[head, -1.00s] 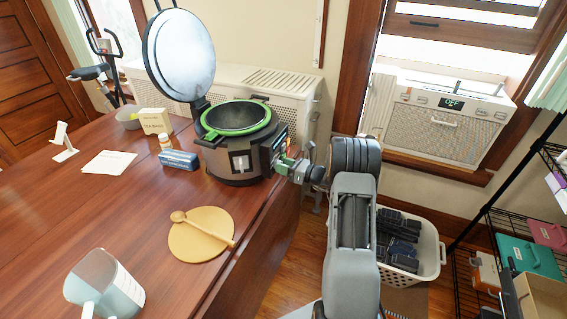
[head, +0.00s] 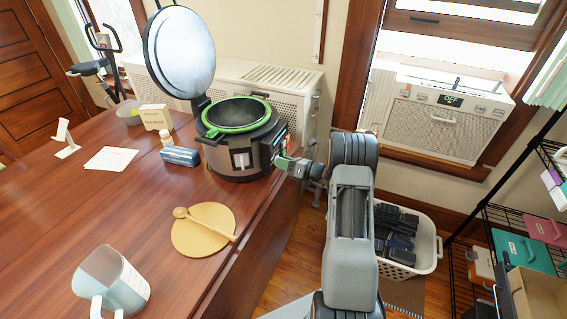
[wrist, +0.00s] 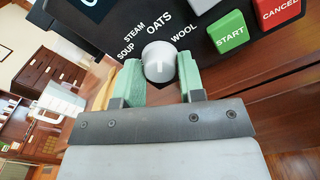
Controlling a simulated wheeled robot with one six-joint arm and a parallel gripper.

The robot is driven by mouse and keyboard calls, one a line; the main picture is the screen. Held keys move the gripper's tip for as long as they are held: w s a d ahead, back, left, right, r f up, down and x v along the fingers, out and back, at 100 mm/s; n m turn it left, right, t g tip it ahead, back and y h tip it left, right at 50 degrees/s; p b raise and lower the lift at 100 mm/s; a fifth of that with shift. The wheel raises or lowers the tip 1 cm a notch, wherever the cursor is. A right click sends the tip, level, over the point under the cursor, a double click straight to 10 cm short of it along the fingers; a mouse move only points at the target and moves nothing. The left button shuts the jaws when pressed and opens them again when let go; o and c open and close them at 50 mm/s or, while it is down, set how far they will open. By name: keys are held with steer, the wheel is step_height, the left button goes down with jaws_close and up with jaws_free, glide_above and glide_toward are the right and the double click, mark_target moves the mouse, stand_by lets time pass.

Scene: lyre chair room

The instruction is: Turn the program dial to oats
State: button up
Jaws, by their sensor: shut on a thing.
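The program dial (wrist: 158,62) is a round light-grey knob on the black front panel of the cooker (head: 237,160). SOUP, STEAM, OATS and WOOL are printed around it. A pale line on the dial points up, roughly toward OATS (wrist: 158,22); its exact alignment is hard to tell. My gripper (wrist: 158,74) has its green fingers on both sides of the dial, shut on it. In the head view, my gripper (head: 284,163) reaches the cooker's right side, and the dial is hidden there.
Green START (wrist: 229,33) and red CANCEL (wrist: 277,10) buttons sit right of the dial. The cooker's lid (head: 180,50) stands open. A blue box (head: 180,155), a wooden spoon on a round board (head: 190,240) and a measuring jug (head: 112,280) are on the table.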

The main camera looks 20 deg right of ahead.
steer(key=o, duration=0.9)
steer(key=b+v, duration=0.1)
steer(key=v, duration=1.3)
steer(key=shift+w, duration=0.1)
